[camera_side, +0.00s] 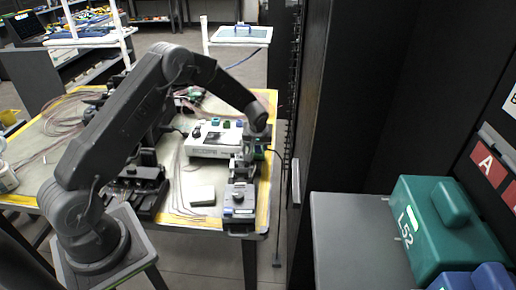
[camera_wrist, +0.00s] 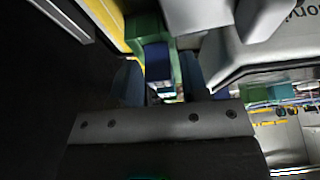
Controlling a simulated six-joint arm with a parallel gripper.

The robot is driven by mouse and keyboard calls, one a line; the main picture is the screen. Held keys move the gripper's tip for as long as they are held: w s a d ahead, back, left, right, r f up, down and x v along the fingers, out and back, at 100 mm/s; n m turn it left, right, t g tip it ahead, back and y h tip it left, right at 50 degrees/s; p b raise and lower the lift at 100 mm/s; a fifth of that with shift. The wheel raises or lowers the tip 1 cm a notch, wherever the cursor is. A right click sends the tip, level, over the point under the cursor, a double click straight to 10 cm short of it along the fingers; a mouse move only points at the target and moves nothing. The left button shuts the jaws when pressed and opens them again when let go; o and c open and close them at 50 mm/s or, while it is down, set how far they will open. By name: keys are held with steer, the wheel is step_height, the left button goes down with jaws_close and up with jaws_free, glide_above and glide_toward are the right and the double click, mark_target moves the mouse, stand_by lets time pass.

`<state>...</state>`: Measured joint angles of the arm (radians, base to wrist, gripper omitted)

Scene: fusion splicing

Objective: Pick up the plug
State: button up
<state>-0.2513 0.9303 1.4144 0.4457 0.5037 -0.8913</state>
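In the wrist view a dark blue block (camera_wrist: 157,58), which may be the plug, sits against a green housing (camera_wrist: 148,27). My gripper (camera_wrist: 160,80) has its two dark blue fingers apart, one on each side of the blue block. Green shows between the block and the right finger, so the fingers do not look closed on it. In the side view my gripper (camera_side: 242,170) points down at the right end of the table, just right of the white splicer box (camera_side: 210,146). A small green part (camera_side: 259,152) shows beside it; the plug cannot be made out there.
A dark grey device (camera_side: 239,208) stands just below my gripper at the table's front right corner. A black cabinet (camera_side: 330,110) rises right of the table. A green case (camera_side: 445,228) sits on a grey shelf.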

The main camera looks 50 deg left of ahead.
steer(key=c, duration=0.6)
steer(key=shift+r, duration=0.2)
steer(key=shift+r, duration=0.25)
steer(key=r, duration=0.3)
steer(key=shift+s+a+r, duration=0.2)
steer(key=shift+a+r, duration=0.05)
steer(key=shift+r, duration=0.15)
steer(key=s+a+r, duration=0.4)
steer(key=s+a, duration=0.1)
steer(key=s+a+r, duration=0.2)
steer(key=shift+s+a+r, duration=0.2)
steer(key=shift+s+a, duration=0.2)
